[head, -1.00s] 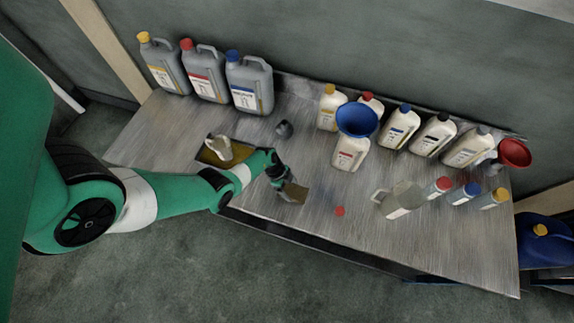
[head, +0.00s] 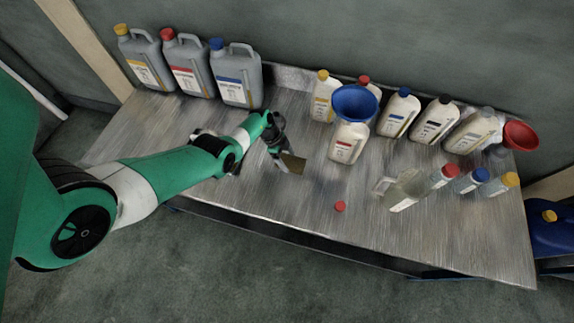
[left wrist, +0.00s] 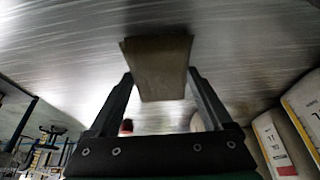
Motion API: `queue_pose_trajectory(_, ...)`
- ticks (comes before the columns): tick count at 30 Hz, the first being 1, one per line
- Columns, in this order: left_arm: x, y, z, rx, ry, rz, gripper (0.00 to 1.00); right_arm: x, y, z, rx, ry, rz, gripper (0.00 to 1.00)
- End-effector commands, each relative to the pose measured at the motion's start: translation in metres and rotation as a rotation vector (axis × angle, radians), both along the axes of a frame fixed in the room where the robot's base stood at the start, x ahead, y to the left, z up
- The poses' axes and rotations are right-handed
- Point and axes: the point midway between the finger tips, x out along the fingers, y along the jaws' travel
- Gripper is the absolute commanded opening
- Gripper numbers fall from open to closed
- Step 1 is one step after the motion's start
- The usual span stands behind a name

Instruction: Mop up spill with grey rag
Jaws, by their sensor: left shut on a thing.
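My left gripper (head: 284,153) reaches over the middle of the metal table, pointing down to the right. It is shut on a flat, grey-brown piece that looks like the rag (head: 294,163). In the left wrist view the rag (left wrist: 160,65) sits between the two fingertips (left wrist: 159,76), above or against the table; I cannot tell whether it touches. I see no spill now; my left arm covers the left middle of the table, where a dark yellow patch showed earlier. My right gripper is not in view.
Several grey canisters (head: 236,80) stand at the back left. White bottles, a blue funnel (head: 355,103) and a red funnel (head: 520,136) stand at the back right. A clear jug (head: 405,190) and small bottles are front right. A red cap (head: 340,207) lies near the front edge.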

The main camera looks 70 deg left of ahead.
Motion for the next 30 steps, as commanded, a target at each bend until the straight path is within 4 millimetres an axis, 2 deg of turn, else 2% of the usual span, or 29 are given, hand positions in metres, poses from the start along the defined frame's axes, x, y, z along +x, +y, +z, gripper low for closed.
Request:
queue_pose_trajectory(4,-0.002,-0.012,0.005,-0.001,0.005,-0.002,0.39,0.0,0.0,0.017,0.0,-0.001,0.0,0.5)
queue_pose_trajectory(11,-0.003,-0.056,0.007,-0.002,0.006,-0.003,0.39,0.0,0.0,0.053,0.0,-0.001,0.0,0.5)
queue_pose_trajectory(15,-0.002,-0.082,0.006,-0.001,0.005,-0.004,0.39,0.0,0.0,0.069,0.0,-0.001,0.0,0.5)
queue_pose_trajectory(19,-0.002,-0.099,0.003,-0.001,0.004,-0.002,0.39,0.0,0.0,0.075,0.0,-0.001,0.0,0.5)
queue_pose_trajectory(25,-0.001,-0.099,-0.001,0.002,0.001,0.001,0.39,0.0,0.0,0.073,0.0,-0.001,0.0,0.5)
queue_pose_trajectory(30,-0.01,-0.076,-0.002,0.001,0.002,0.008,0.39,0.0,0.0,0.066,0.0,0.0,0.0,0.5)
